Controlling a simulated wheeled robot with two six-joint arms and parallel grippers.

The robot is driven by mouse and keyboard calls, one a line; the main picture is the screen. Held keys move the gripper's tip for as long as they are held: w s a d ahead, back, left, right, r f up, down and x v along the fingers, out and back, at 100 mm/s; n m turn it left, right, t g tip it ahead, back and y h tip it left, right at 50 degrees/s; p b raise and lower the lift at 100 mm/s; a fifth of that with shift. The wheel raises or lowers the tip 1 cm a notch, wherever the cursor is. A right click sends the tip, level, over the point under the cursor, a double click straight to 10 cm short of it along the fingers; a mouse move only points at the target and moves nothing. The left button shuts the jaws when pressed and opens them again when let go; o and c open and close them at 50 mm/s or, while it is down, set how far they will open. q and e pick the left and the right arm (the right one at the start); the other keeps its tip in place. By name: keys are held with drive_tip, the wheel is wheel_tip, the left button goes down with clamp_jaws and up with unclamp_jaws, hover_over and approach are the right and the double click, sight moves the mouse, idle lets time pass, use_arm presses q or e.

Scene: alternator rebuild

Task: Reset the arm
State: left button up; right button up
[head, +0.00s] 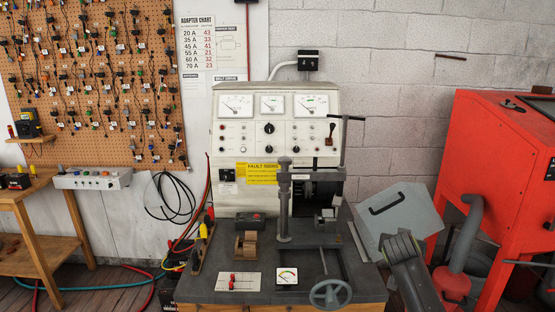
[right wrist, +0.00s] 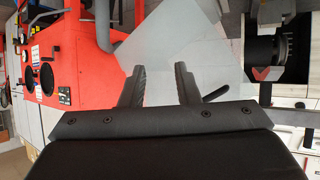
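My right gripper (head: 398,243) is at the lower right in the head view, in front of a tilted light grey panel (head: 415,215) with a black handle. In the right wrist view, the two dark fingers of this gripper (right wrist: 159,82) stand apart with nothing between them. The grey panel (right wrist: 205,45) shows behind them. My left gripper is not in view. The cream test bench (head: 225,140) stands at the centre, with dials, a clamp post (head: 284,205) and a black-handled upright lever (head: 344,140).
A red cabinet (head: 480,130) stands at the right. The dark bench top (head: 205,285) carries a copper-brown part (head: 246,244), a small meter (head: 287,276) and a handwheel (head: 331,294). A pegboard (head: 100,70) of cables hangs left, above a wooden bench (head: 40,240). Hoses lie on the floor.

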drive_tip(key=s+d+f+g+h, duration=0.1)
drive_tip(key=s+d+f, duration=0.45)
drive_tip(key=d, duration=0.25)
drive_tip(key=w+a+r+n+t+y, duration=0.65)
drive_tip(key=a+r+n+t, duration=0.25)
drive_tip(key=a+r+t, duration=0.15)
drive_tip(key=s+d+f+m+g, duration=0.1)
drive_tip(key=s+f+g, duration=0.15)
drive_tip(key=f, duration=0.65)
drive_tip(key=s+d+f+g, duration=0.15)
drive_tip(key=s+f, duration=0.25)
drive_tip(key=f, duration=0.5)
drive_tip(key=s+d+f+m+g, duration=0.1)
drive_tip(key=s+f+g, duration=0.15)
drive_tip(key=f, duration=0.65)
drive_tip(key=s+f+m+g+h+b, duration=0.1)
drive_tip(key=s+f+g, duration=0.3)
drive_tip(key=s+f, duration=1.5)
drive_tip(key=s+a+f+g, duration=0.1)
drive_tip(key=s+f, duration=0.5)
drive_tip(key=s, duration=0.7)
drive_tip(key=s+a+f+m+g, duration=0.1)
drive_tip(key=s+f+g, duration=0.3)
drive_tip(key=s, duration=0.9)
drive_tip(key=s+a+f+g, duration=0.3)
drive_tip(key=s+f, duration=0.5)
drive_tip(key=s, duration=0.5)
drive_tip(key=shift+s+a+f+m+b, duration=0.2)
drive_tip(key=shift+s+m+b, duration=0.1)
drive_tip(key=shift+s+b, duration=0.1)
